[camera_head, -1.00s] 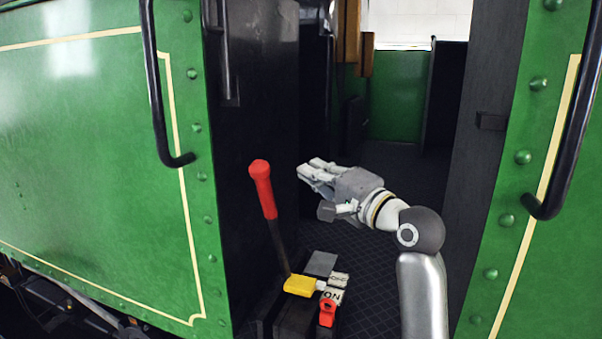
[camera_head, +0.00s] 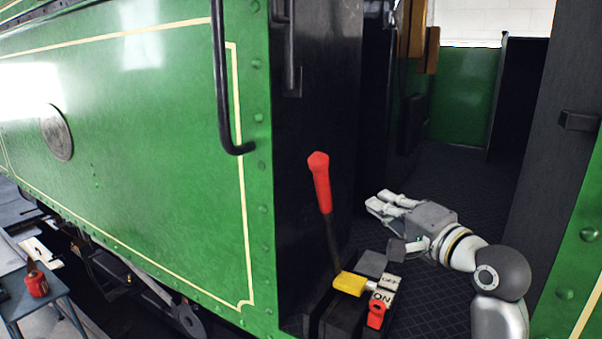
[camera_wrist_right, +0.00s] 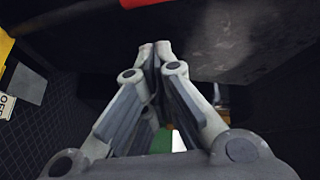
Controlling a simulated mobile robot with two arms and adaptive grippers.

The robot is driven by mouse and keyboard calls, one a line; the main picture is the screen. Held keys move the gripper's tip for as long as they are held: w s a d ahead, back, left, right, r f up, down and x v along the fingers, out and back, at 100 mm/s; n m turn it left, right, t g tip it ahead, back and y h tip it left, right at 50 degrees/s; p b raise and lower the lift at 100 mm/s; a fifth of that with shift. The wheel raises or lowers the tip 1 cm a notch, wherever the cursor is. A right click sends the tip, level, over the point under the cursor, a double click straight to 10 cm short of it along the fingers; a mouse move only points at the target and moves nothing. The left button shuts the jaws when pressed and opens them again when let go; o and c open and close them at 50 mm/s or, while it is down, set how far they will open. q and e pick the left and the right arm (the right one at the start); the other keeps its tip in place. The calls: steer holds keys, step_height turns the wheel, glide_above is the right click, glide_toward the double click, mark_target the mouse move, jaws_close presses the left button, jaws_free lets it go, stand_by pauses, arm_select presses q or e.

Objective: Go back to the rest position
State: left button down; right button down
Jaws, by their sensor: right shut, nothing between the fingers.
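My right gripper (camera_head: 378,203) is in the doorway of the green tram, pointing left in the head view. Its fingers are together with nothing between them; the closed fingertips also show in the right wrist view (camera_wrist_right: 156,48). It is to the right of a lever with a red handle (camera_head: 320,182) and apart from it. My left gripper is not in view.
The green tram side (camera_head: 130,150) fills the left. A black handrail (camera_head: 222,90) stands by the doorway. The dark cab floor (camera_head: 440,300) is open around my arm. A small table (camera_head: 45,295) with a red can (camera_head: 36,284) is at the lower left.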

steer(key=s+f+n+g+h, duration=0.25)
steer(key=s+f, duration=0.25)
steer(key=f, duration=0.8)
steer(key=s+f+n+g+h, duration=0.25)
steer(key=s+f, duration=0.25)
steer(key=f, duration=0.8)
steer(key=s+d+f+n+g+h, duration=0.1)
steer(key=s+f+n+g, duration=0.25)
steer(key=s+f, duration=0.75)
steer(key=s+d+f+n+g+h, duration=0.1)
steer(key=s+f+n+g, duration=0.35)
steer(key=s, duration=0.95)
step_height(320, 180, down, 28)
steer(key=s+m+g, duration=0.1)
steer(key=s, duration=0.1)
steer(key=s+d+f+g, duration=0.1)
steer(key=s+d+f, duration=0.1)
steer(key=s+f, duration=1.3)
steer(key=shift+s+d+f, duration=0.25)
steer(key=shift+s, duration=0.4)
